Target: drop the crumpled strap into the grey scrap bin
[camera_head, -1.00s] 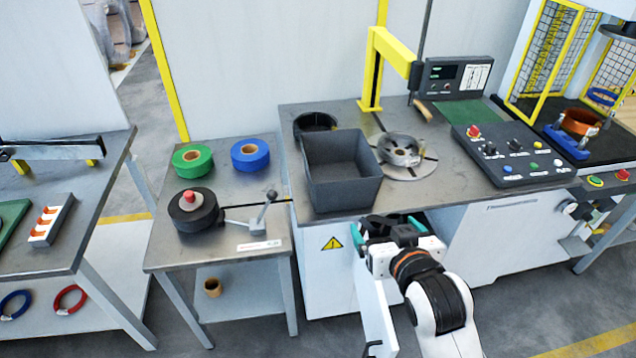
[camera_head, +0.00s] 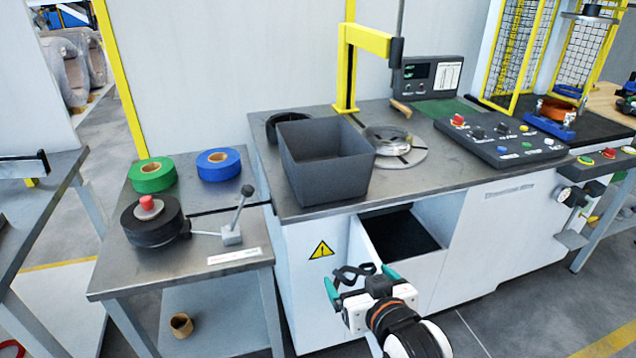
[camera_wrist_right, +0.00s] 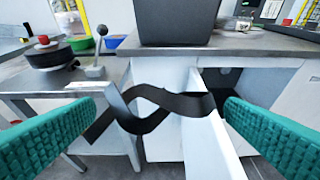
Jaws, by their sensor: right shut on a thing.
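The crumpled strap (camera_head: 352,272) is a dark, looped band at my right gripper (camera_head: 360,284). In the right wrist view the strap (camera_wrist_right: 150,112) spans between the two green finger pads, and the right gripper (camera_wrist_right: 155,125) is shut on it. The grey scrap bin (camera_head: 325,165) stands on the steel bench, open at the top. In the right wrist view the bin (camera_wrist_right: 178,22) is at the top middle, ahead of and above the strap. My right gripper is in front of the bench, lower than the bin and apart from it. My left gripper is not in view.
An open drawer (camera_head: 400,262) juts from the bench front beside my right gripper. A ring fixture (camera_head: 388,142) stands right of the bin. A side table (camera_head: 110,272) at left holds green, blue and black tape rolls and a lever (camera_head: 238,215).

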